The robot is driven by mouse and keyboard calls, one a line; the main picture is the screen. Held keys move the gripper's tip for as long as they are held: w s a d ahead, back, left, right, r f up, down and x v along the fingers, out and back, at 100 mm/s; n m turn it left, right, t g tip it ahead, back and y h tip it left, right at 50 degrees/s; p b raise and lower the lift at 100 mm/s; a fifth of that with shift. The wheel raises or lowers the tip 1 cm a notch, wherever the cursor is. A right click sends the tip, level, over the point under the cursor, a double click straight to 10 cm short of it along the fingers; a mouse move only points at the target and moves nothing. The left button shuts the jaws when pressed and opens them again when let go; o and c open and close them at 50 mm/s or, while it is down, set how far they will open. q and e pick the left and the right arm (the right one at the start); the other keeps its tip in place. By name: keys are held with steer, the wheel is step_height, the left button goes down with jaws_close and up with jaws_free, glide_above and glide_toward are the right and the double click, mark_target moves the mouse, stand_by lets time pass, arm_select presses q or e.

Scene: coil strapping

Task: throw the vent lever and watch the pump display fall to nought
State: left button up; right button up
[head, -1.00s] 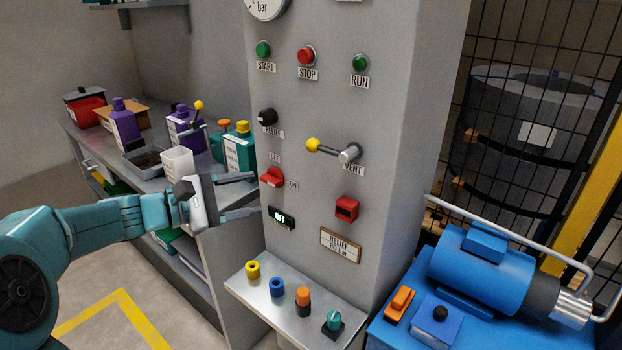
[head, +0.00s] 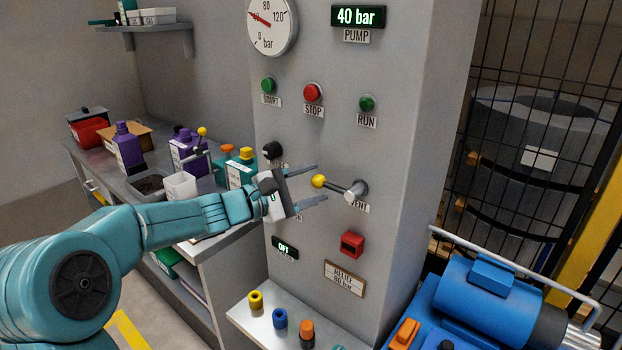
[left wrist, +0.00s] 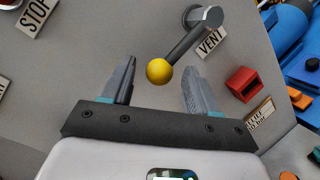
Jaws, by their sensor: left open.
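The vent lever (head: 335,186) is a dark rod with a yellow ball, on a grey metal pivot above the VENT label. Its ball points left in the head view. The lever also shows in the left wrist view (left wrist: 182,48). My left gripper (head: 322,183) is open, its fingers pointing at the panel on either side of the yellow ball, and nothing is gripped. In the left wrist view the ball lies between the fingertips, a little nearer the left one. The pump display (head: 358,16) reads 40 bar. My right gripper is not in view.
The round gauge (head: 271,20) is left of the display. START (head: 268,86), STOP (head: 313,92) and RUN (head: 367,104) buttons sit above the lever. A red part (head: 352,244) is below it. A shelf with coloured knobs (head: 280,318) juts out at the panel's foot.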

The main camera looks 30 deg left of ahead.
arm_select(q)
steer(key=shift+w+d, duration=0.1)
steer(key=shift+w, duration=0.35)
steer(key=shift+s, duration=0.1)
jaws_close()
